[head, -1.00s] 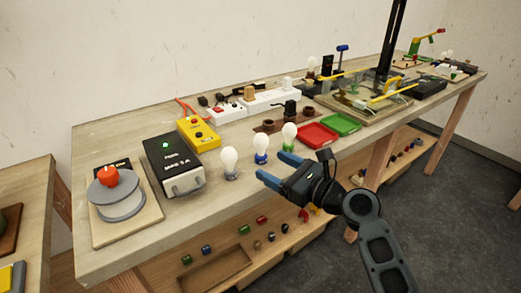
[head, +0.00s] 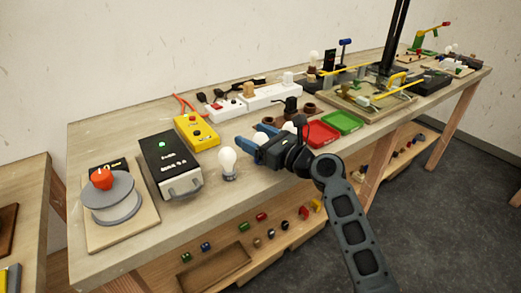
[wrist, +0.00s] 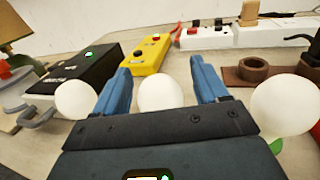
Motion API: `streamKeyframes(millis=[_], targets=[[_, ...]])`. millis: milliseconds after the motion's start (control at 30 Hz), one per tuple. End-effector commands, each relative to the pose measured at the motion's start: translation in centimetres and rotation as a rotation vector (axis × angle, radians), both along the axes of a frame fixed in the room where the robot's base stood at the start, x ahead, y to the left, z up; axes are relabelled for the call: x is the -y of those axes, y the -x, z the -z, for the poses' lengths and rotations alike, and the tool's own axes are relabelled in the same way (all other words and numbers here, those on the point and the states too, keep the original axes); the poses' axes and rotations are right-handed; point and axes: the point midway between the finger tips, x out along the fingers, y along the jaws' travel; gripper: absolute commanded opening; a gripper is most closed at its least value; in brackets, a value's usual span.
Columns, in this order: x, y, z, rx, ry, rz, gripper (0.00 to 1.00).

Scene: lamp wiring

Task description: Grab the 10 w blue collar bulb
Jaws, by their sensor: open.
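The blue collar bulb (head: 260,139) is the middle of three white bulbs on the front of the workbench. In the head view my gripper covers its collar and most of its globe. In the wrist view its white globe (wrist: 160,93) shows between the two blue fingers, its base hidden by the gripper body. My gripper (head: 254,138) is open, with a finger on each side of the globe; it also shows in the wrist view (wrist: 160,72). I cannot tell whether the fingers touch the bulb. No wattage marking is readable.
A grey-collared bulb (head: 228,163) stands to the left, and a green-collared bulb (wrist: 285,104) close on the right. Red (head: 321,133) and green (head: 342,122) trays are at the right.

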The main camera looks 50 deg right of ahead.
Motion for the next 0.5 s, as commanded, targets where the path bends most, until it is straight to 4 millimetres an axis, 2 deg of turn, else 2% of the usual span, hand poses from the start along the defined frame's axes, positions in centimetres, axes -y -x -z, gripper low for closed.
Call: streamKeyframes(millis=[300, 500], targets=[[-0.02, -0.53, 0.07, -0.001, 0.000, 0.000, 0.72], [-0.01, -0.51, 0.07, -0.001, 0.000, 0.000, 0.53]])
